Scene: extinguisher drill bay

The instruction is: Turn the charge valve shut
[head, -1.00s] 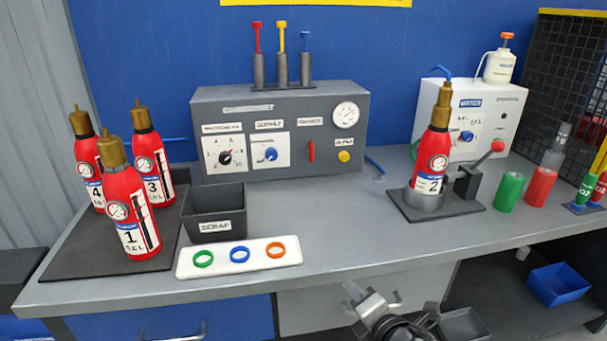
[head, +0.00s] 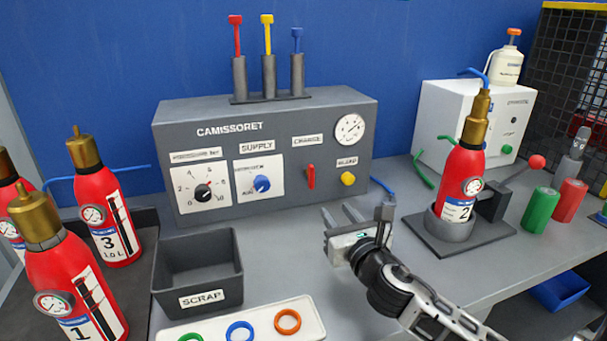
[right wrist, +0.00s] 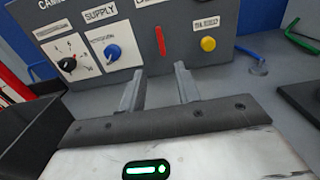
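The charge valve is a red lever (head: 311,176) standing upright under the CHARGE label on the front of the grey panel box (head: 265,140). It also shows in the right wrist view (right wrist: 160,41). My right gripper (head: 341,212) is open and empty, in front of the panel and below the red lever, apart from it. Its two fingers (right wrist: 158,82) point at the panel in the right wrist view, with a clear gap between them. My left gripper is in neither current view.
Beside the lever are a blue supply knob (head: 261,184) and a yellow button (head: 347,179). Extinguisher 2 (head: 462,180) stands in a holder at right. A scrap bin (head: 198,272) and a white ring tray (head: 262,328) lie left of my right arm.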

